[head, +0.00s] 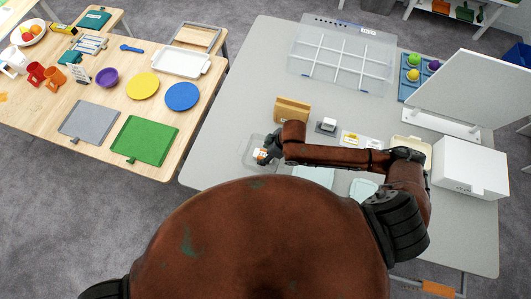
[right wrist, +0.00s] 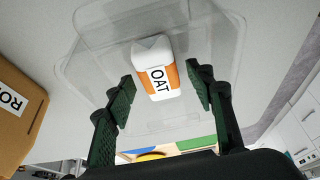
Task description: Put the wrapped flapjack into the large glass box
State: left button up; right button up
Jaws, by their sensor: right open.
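The wrapped flapjack (right wrist: 157,72), white with an orange band lettered OAT, shows in the right wrist view. It also shows small in the head view (head: 261,154). It appears within the outline of a clear glass box (right wrist: 90,65), whose rim surrounds it in the picture; the box also shows faintly in the head view (head: 253,165). My right gripper (right wrist: 160,92) is open, with one finger on each side of the flapjack and visible gaps to it. In the head view my right gripper (head: 268,153) is at this box. My left gripper is out of view.
A tan box (head: 292,108) stands close behind my right gripper. A large clear divided case (head: 340,60) lies at the back of the grey table. A white box (head: 470,170) stands at the right. A wooden table (head: 60,95) with plates and cups is at the left.

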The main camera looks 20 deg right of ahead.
jog(key=shift+r, duration=0.1)
jog(key=v, duration=1.2)
